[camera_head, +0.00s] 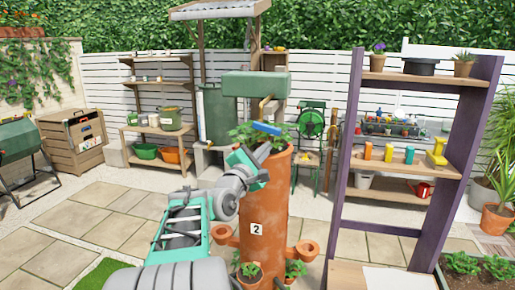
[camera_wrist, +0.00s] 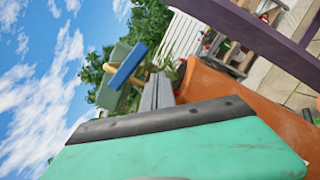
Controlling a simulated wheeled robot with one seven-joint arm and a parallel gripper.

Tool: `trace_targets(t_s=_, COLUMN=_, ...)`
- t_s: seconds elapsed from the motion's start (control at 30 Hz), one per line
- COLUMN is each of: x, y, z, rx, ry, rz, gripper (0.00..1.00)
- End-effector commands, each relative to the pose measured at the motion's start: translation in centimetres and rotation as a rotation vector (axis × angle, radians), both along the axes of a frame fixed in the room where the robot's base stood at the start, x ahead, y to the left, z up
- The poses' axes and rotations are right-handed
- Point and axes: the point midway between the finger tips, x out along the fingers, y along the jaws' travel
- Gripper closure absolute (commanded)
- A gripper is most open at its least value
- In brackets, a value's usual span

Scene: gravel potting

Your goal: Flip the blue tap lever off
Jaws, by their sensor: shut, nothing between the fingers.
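The blue tap lever (camera_head: 267,128) sits on a brass tap (camera_head: 264,106) below a green tank (camera_head: 255,85), above the tall terracotta planter marked 2 (camera_head: 262,205). In the wrist view the blue lever (camera_wrist: 128,65) shows at upper left, in front of the green tank (camera_wrist: 108,92). My gripper (camera_head: 264,150) is shut and empty, at the planter's top edge just below the lever in the head view. In the wrist view its dark fingers (camera_wrist: 157,92) are together, pointing up beside the lever. A gap seems to show between fingertips and lever, but contact is hard to tell.
A purple-framed shelf (camera_head: 345,160) with several small bottles stands right of the planter. Leafy plants (camera_head: 245,133) grow at the planter's top. Small side pots (camera_head: 305,250) stick out low on the planter. Paved ground (camera_head: 110,215) at left is clear.

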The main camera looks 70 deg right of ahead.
Motion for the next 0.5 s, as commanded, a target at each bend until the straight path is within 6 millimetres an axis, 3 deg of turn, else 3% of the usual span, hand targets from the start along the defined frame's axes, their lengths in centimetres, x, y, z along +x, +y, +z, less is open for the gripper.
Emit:
trace_targets(t_s=0.03, x=0.3, y=0.0, z=-2.3, rx=0.002, ry=0.002, rz=0.001, gripper=1.00)
trace_targets(t_s=0.07, x=0.4, y=0.0, z=-3.1, rx=0.003, ry=0.002, rz=0.000, gripper=1.00)
trace_targets(t_s=0.3, x=0.3, y=6.0, z=-3.6, rx=-0.001, ry=-0.002, rz=0.004, gripper=1.00)
trace_targets(t_s=0.5, x=0.0, y=9.1, z=-4.2, rx=-0.001, ry=-0.001, rz=-0.001, gripper=1.00)
